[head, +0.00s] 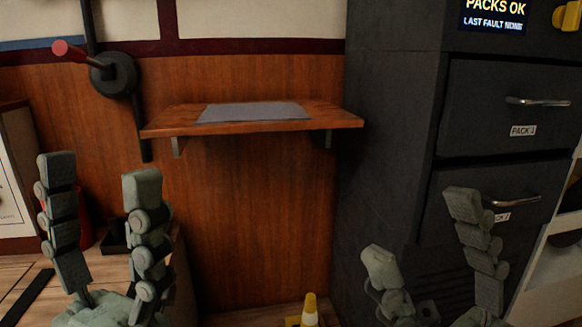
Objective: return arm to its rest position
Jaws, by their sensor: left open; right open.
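My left gripper (101,183) is at the lower left, fingers pointing up and spread apart, with nothing between them. It stands in front of the wood-panelled wall, below the lever. My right gripper (418,222) is at the lower right, in front of the dark cabinet. Its fingers are wide apart and empty. Neither gripper appears to hold anything.
A wall shelf (340,119) carries a flat grey mat (254,112). A red-knobbed lever (112,74) is on the wall at left. A dark cabinet (394,130) with drawer handles (538,102) stands at right. A yellow-and-white cone (310,311) stands low at centre.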

